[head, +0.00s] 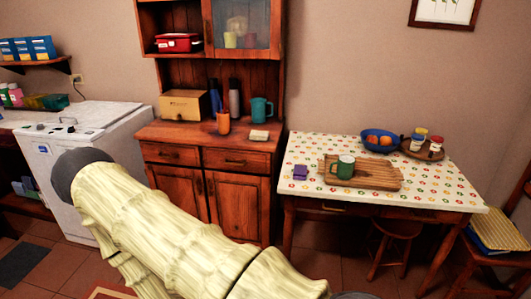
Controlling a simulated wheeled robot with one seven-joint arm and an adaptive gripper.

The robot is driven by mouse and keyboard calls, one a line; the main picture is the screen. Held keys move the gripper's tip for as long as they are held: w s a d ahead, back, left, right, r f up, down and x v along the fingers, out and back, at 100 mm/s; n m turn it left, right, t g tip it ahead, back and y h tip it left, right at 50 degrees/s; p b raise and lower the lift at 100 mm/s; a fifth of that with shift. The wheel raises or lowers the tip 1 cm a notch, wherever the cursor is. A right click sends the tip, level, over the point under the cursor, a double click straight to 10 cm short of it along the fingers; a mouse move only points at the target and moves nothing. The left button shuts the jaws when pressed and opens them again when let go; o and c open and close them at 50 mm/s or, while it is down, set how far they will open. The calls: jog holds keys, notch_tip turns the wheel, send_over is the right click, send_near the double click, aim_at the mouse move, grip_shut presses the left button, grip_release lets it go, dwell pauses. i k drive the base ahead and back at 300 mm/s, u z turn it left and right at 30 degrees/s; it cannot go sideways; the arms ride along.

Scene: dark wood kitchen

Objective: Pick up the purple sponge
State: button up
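A small purple block that looks like the sponge (300,172) lies on the patterned cloth of the table, near its left end. It is just left of a wooden cutting board (376,177). A green mug (343,167) stands on that board. My pale, ribbed arm crosses the lower left and middle of the head view, well short of the table. My gripper cannot be made out in this view.
The table (441,191) also holds a blue bowl of fruit (369,140) and a round tray with jars (421,154). A wooden cupboard (234,159) stands left of it. A stool (398,229) is under the table; a chair (500,232) stands at right.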

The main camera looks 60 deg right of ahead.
aim_at(300, 170)
jog(key=z, duration=0.35)
jog(key=i, duration=1)
jog(key=z, duration=0.8)
